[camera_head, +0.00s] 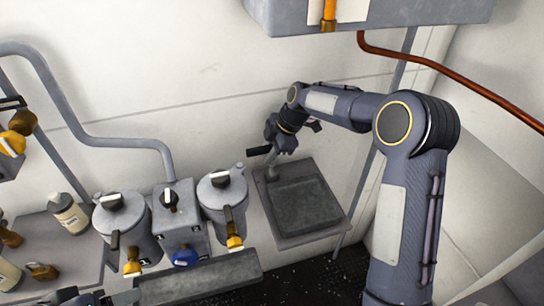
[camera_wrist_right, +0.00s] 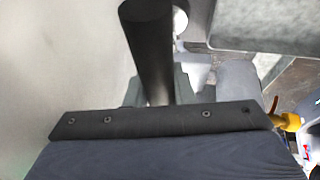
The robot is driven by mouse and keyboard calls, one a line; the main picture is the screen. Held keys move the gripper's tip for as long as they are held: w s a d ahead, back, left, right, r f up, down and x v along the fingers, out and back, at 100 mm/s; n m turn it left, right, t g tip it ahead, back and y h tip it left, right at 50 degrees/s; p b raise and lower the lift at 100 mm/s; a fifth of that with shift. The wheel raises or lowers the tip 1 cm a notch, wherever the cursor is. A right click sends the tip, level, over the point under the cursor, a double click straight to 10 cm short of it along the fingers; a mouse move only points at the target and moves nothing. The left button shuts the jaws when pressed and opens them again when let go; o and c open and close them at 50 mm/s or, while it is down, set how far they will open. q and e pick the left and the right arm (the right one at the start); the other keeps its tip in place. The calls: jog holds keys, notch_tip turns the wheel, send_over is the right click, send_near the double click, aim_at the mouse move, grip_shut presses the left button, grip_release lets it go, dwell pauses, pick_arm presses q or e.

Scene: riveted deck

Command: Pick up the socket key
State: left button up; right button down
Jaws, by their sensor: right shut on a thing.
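The socket key (camera_head: 259,150) shows in the head view as a short dark handle, just above the back left corner of the grey tray on the right. My right gripper (camera_head: 272,155) is shut on it. In the right wrist view the key is a thick black cylinder (camera_wrist_right: 149,45) between the fingers (camera_wrist_right: 155,88). The lower end of the key is hidden, and I cannot tell whether it touches the tray. A dark piece at the bottom left edge of the head view seems to be part of my left arm; its jaws cannot be made out.
The shallow grey tray (camera_head: 283,238) sits by the wall. Left of it stand two grey canisters (camera_head: 228,195) with yellow-tipped levers and a box with a blue knob (camera_head: 186,256). Bottles (camera_head: 69,213) and a padlock (camera_head: 42,270) are further left. A grey cabinet (camera_head: 400,12) hangs above.

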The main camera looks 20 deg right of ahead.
jog(key=shift+s+r+b, duration=0.15)
jog(key=shift+r+b, duration=0.2)
jog(key=shift+r, duration=0.1)
notch_tip(320, 180, up, 6)
jog(key=shift+r, duration=0.1)
jog(key=s+b, duration=0.5)
jog(key=s, duration=1.4)
jog(key=shift+s+d, duration=0.35)
jog(key=shift+s, duration=0.05)
jog(key=c, duration=1.8)
grip_release()
jog(key=shift+c, duration=0.2)
grip_shut()
